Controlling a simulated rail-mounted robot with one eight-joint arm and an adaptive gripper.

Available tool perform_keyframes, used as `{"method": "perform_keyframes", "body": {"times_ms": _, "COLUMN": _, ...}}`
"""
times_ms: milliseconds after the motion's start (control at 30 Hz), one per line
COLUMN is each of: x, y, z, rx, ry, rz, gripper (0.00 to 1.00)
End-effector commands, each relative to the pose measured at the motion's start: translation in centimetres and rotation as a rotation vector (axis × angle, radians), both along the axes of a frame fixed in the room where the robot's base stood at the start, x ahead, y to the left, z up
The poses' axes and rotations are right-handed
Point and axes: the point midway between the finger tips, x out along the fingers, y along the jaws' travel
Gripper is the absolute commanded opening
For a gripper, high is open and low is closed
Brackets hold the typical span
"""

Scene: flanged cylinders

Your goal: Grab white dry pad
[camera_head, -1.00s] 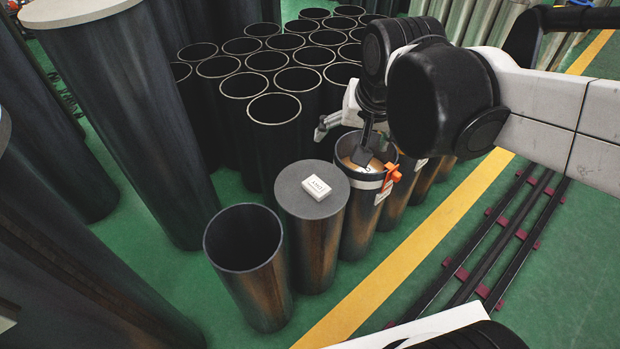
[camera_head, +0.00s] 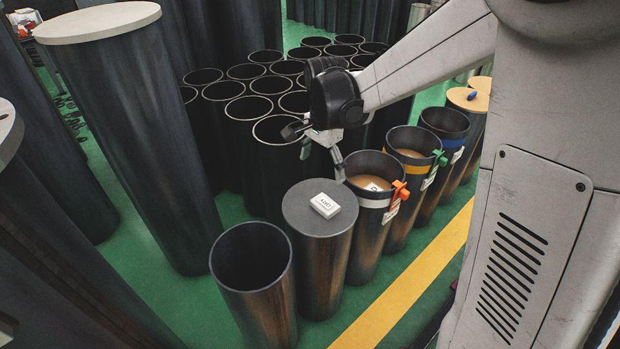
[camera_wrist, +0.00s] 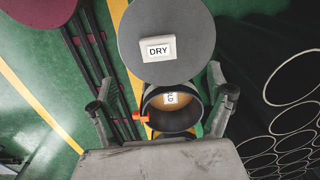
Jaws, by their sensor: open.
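The white dry pad (camera_head: 325,205) is a small white block with dark lettering, lying flat on a round grey lid (camera_head: 304,222) that tops a dark cylinder. In the wrist view the pad (camera_wrist: 158,49) reads "DRY" and is in full sight on the lid (camera_wrist: 198,28). My gripper (camera_head: 322,160) hangs above and behind the pad in the head view, apart from it. In the wrist view my gripper (camera_wrist: 160,82) is open and empty, its two fingers spread wide, with the pad just beyond the fingertips and between their lines.
An open cylinder with a white band and orange clip (camera_head: 376,190) stands right beside the lid, holding another white pad (camera_head: 374,187). An empty open cylinder (camera_head: 252,270) stands at front left. A cluster of tall open tubes (camera_head: 274,130) fills the back.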

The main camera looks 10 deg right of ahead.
Motion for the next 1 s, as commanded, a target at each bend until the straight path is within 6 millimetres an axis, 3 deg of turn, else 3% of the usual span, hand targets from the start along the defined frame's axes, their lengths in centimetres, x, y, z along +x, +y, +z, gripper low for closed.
{"method": "perform_keyframes", "body": {"times_ms": 267, "x": 0.8, "y": 0.1, "z": -2.5, "rx": 0.000, "ry": 0.027, "rz": -0.047, "gripper": 0.86}}
{"method": "perform_keyframes", "body": {"times_ms": 633, "x": 0.8, "y": 0.0, "z": -8.8, "rx": -0.001, "ry": 0.027, "rz": -0.046, "gripper": 0.86}}
{"method": "perform_keyframes", "body": {"times_ms": 1000, "x": 0.6, "y": -0.1, "z": -11.0, "rx": 0.000, "ry": 0.026, "rz": -0.047, "gripper": 0.86}}
